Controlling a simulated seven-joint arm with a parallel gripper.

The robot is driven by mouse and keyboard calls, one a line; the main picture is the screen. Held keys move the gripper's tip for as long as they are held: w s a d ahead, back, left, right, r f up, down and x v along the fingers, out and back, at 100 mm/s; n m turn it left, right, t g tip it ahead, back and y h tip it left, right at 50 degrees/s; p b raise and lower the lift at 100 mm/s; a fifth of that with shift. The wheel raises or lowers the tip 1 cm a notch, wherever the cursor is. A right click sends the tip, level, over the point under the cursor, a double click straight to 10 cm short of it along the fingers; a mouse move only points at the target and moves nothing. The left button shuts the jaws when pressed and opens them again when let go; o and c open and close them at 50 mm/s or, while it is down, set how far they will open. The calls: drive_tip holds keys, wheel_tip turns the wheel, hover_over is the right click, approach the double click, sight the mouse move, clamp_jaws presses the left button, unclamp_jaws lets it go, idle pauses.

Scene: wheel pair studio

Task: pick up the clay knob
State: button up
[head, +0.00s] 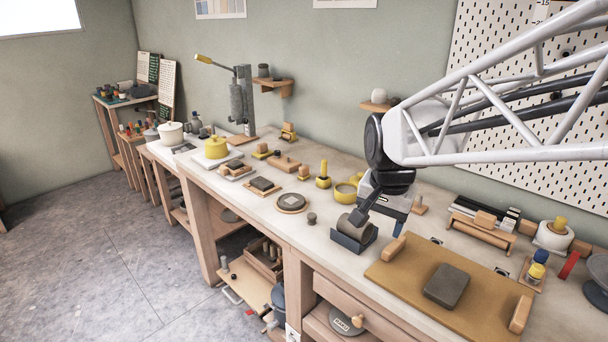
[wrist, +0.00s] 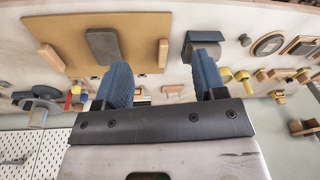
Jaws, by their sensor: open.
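A small dark grey knob (head: 311,219), which I take for the clay knob, stands alone on the bench near its front edge. It also shows in the wrist view (wrist: 245,40), to the right of my fingers. My gripper (head: 362,212) is over the bench, to the right of the knob in the head view, beside a grey cylinder (head: 352,231) in a dark cradle. In the wrist view the two blue fingers (wrist: 162,70) are wide apart with nothing between them. My gripper is clear of the knob.
A tan board (head: 400,305) with a grey slab (head: 447,286) lies right of the cradle. A round dark disc (head: 291,202) lies left of the knob. A yellow ring-shaped piece (head: 345,193) is behind it. The bench top immediately around the knob is bare.

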drive_tip(key=w+a+f+m, duration=0.2)
drive_tip(key=w+m, duration=0.1)
drive_tip(key=w, duration=0.6)
drive_tip(key=w+a+f+m, duration=0.2)
drive_tip(key=w+a+m, duration=0.1)
drive_tip(key=w, duration=0.5)
drive_tip(key=m+g, duration=0.2)
drive_tip(key=m, duration=0.4)
hover_over(312, 215)
drive_tip(key=f, duration=1.1)
drive_tip(key=shift+s+f, duration=0.3)
drive_tip(key=shift+f, duration=0.1)
drive_tip(key=shift+w+a+f, duration=0.1)
drive_tip(key=shift+w+f, duration=0.15)
drive_tip(key=shift+f, duration=1.35)
drive_tip(key=shift+w+f, duration=0.1)
drive_tip(key=shift+f, duration=2.45)
drive_tip(key=c, duration=1)
